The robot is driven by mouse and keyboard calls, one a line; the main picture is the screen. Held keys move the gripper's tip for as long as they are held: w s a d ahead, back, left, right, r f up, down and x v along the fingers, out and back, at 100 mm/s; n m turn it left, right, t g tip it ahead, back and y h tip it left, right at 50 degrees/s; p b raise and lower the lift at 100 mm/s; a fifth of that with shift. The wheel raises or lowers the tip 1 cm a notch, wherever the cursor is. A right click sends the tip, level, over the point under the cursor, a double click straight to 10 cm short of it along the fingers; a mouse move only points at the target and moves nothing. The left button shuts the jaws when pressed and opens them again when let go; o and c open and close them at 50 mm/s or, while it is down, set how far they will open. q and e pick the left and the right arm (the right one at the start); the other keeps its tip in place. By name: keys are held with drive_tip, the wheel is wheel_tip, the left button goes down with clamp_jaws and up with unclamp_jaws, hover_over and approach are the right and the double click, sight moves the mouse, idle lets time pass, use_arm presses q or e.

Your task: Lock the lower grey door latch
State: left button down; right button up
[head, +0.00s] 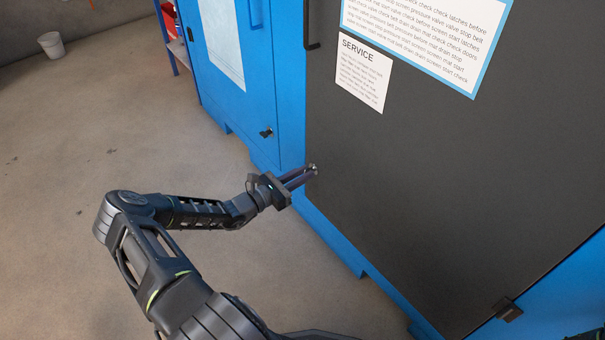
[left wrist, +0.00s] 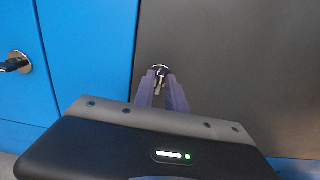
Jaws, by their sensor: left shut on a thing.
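The dark grey door (head: 440,150) fills the right of the head view. Its lower latch (head: 314,166) is a small metal fitting at the door's left edge, mostly hidden by my fingers. My left gripper (head: 309,173) reaches it from the lower left and is shut on it. In the left wrist view the latch's round metal base (left wrist: 160,69) shows at the fingertips, with a short piece between the two fingers (left wrist: 161,84). I cannot tell which way its handle is turned. My right gripper is not in view.
A blue door (head: 235,60) to the left has its own small black latch (head: 266,133). A black handle (head: 311,25) sits higher on the grey door, and a dark hinge (head: 508,309) is at its lower right. Open floor (head: 90,130) with a white bucket (head: 51,44) lies left.

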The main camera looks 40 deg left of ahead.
use_arm(q)
drive_tip(key=m+p, duration=0.5)
drive_tip(key=m, duration=0.3)
drive_tip(key=m+p, duration=0.5)
drive_tip(key=m, duration=0.4)
drive_tip(key=shift+s+d+f+m, duration=0.1)
drive_tip(key=shift+d+f+m, duration=0.05)
drive_tip(key=shift+m, duration=0.15)
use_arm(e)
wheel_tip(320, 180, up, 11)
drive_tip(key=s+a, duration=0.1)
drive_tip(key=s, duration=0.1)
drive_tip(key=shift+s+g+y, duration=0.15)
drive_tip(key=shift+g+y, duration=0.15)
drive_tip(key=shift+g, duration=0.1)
use_arm(q)
drive_tip(key=c, duration=1.5)
unclamp_jaws()
drive_tip(key=shift+c, duration=0.2)
